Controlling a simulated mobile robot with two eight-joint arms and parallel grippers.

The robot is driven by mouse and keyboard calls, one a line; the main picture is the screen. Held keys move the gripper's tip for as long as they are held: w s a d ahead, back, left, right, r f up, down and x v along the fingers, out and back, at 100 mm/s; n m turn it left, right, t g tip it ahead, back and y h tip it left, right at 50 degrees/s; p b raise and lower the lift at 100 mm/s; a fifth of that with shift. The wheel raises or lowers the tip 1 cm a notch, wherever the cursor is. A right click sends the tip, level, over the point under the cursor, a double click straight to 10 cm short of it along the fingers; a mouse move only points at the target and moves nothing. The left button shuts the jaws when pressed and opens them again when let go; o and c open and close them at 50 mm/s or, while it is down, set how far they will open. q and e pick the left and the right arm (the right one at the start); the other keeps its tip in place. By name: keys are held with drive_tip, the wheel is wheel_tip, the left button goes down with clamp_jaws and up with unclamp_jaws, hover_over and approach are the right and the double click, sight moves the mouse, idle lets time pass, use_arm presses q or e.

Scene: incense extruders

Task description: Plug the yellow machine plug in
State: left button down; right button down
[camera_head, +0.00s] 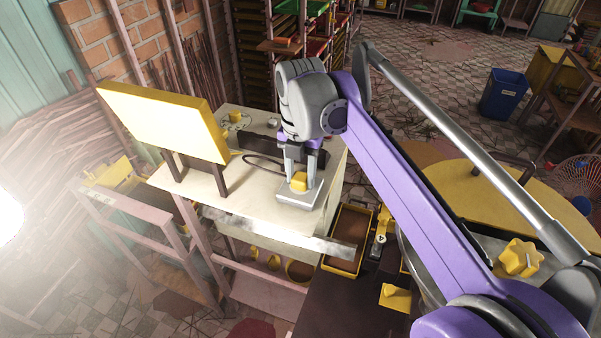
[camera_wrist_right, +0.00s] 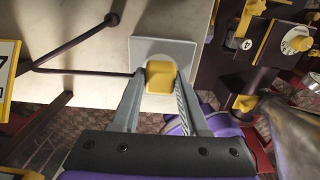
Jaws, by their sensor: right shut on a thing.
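The yellow plug (camera_head: 299,181) is a small block between the fingertips of my right gripper (camera_head: 300,178). In the right wrist view the plug (camera_wrist_right: 159,77) sits between the two grey fingers (camera_wrist_right: 157,85), which are shut on it. A light grey plate (camera_head: 296,201) lies on the cream table top near its front right corner. The plate (camera_wrist_right: 178,50) also shows in the wrist view, partly behind the plug. I cannot tell whether the plug touches the plate or is seated in it. My left gripper is not in view.
A yellow panel (camera_head: 165,122) on dark legs stands on the left of the cream table (camera_head: 247,193). A dark cable (camera_head: 262,160) lies on the table behind the gripper. A yellow-rimmed tray (camera_head: 346,240) and small machine parts stand to the front right, below the table top.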

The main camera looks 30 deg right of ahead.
drive_tip(key=shift+c, duration=1.7)
unclamp_jaws()
wheel_tip(320, 180, up, 11)
drive_tip(key=p, duration=0.1)
drive_tip(key=shift+f, duration=0.15)
